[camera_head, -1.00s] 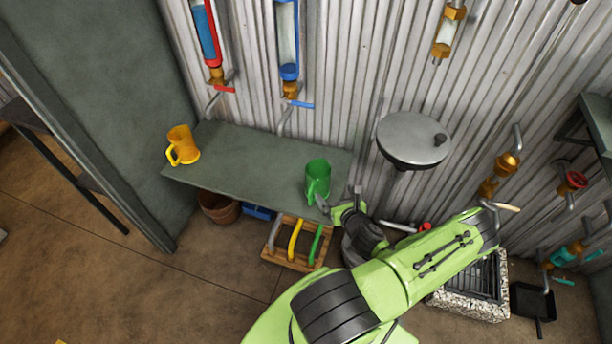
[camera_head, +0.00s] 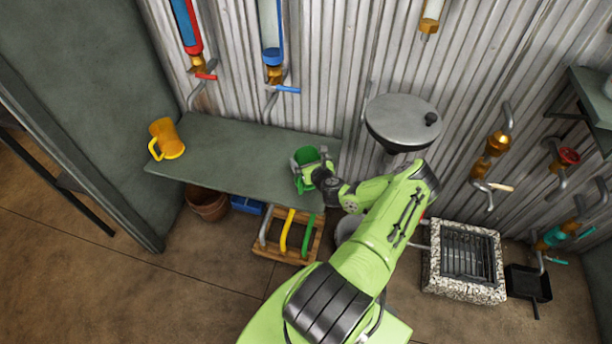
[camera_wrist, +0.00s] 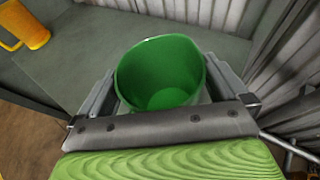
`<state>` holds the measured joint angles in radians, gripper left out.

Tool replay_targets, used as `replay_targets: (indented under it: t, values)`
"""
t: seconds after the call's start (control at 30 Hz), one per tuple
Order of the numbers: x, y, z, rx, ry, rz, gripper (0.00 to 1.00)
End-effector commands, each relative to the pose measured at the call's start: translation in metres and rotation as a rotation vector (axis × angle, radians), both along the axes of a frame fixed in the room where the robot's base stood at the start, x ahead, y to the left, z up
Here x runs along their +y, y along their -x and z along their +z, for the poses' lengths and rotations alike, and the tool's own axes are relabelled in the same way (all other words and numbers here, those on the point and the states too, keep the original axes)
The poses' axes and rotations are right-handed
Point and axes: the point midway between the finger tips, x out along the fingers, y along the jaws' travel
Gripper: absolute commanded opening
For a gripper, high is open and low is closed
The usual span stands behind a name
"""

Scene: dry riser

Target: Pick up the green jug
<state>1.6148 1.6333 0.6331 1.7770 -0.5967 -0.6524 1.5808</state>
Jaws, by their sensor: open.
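The green jug (camera_head: 308,156) stands at the right end of the grey shelf (camera_head: 225,150). In the wrist view the green jug (camera_wrist: 160,72) shows its open mouth and empty inside. My gripper (camera_head: 307,172) is at the jug, with one finger on each side of it. In the wrist view my gripper (camera_wrist: 163,92) is open around the jug, and its palm bar hides the jug's near lower part. I cannot tell whether the fingers touch the jug. The jug's handle is not clear in either view.
A yellow jug (camera_head: 165,139) stands at the shelf's left end. A round metal lid (camera_head: 402,122) is to the right of the shelf. Taps with red (camera_head: 206,76) and blue (camera_head: 286,89) handles hang above. A wooden crate (camera_head: 290,247) sits on the floor below.

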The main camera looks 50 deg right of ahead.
Motion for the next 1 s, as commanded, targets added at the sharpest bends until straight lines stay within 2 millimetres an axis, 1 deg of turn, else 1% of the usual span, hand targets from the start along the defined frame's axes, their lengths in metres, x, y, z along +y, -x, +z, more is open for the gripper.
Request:
replay_targets:
  t: [0.07, 0.1, 0.27, 0.4, 0.43, 0.6, 0.67, 0.77, 0.9, 1.0]
  values:
    - [0.0, 0.0, 0.001, 0.0, 0.0, 0.0, 1.0]
    - [0.0, 0.0, 0.001, 0.0, 0.0, 0.0, 0.97]
    - [0.0, 0.001, 0.001, 0.0, 0.001, 0.0, 0.72]
    - [0.0, 0.001, 0.001, 0.0, 0.001, 0.0, 0.51]
    - [0.0, 0.001, 0.001, 0.0, 0.001, 0.0, 0.47]
    - [0.0, 0.001, 0.001, 0.0, 0.001, 0.0, 0.47]
    - [0.0, 0.001, 0.005, 0.0, 0.001, 0.0, 0.47]
    - [-0.001, 0.0, 0.023, 0.0, 0.005, 0.001, 0.47]
    - [0.0, 0.0, 0.062, 0.0, 0.005, 0.003, 0.47]
    - [0.0, 0.0, 0.085, 0.001, 0.005, 0.002, 0.47]
